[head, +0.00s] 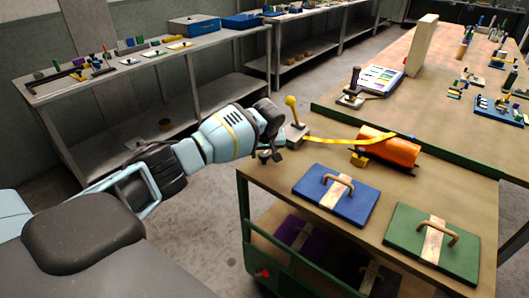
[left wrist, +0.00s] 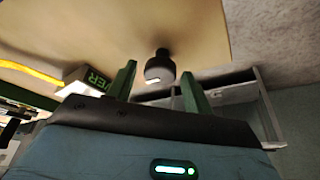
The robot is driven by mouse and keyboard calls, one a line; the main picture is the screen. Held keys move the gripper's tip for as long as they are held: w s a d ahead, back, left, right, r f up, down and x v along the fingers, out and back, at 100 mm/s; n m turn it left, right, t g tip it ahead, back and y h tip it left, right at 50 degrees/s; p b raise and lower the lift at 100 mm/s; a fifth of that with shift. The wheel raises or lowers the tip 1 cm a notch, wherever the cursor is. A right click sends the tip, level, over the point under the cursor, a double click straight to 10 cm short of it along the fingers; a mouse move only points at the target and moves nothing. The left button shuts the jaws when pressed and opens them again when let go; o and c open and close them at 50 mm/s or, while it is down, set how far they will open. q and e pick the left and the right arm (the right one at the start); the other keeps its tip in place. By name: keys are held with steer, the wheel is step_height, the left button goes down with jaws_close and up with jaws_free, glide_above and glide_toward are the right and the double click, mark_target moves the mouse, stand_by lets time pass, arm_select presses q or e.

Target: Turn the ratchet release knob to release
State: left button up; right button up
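In the left wrist view a dark round knob (left wrist: 160,68) with a small white mark stands on the tan bench top. My left gripper (left wrist: 158,84) is open, with one green finger on each side of the knob and visible gaps. In the head view my left gripper (head: 271,154) is at the bench's left edge, and I cannot make out the knob there. Behind it stands a ratchet block (head: 297,133) with a yellow-ball lever (head: 293,112). A yellow strap (head: 340,142) runs from the block over an orange cylinder (head: 390,149). My right gripper is out of view.
A blue board (head: 350,208) and a green board (head: 408,237), each with a handle, lie on the near bench. A low green rail (head: 345,121) crosses behind. Another joystick-like lever (head: 353,88) stands beyond it. Grey shelving (head: 160,85) is at left.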

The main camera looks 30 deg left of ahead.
arm_select(q)
steer(key=c, duration=0.8)
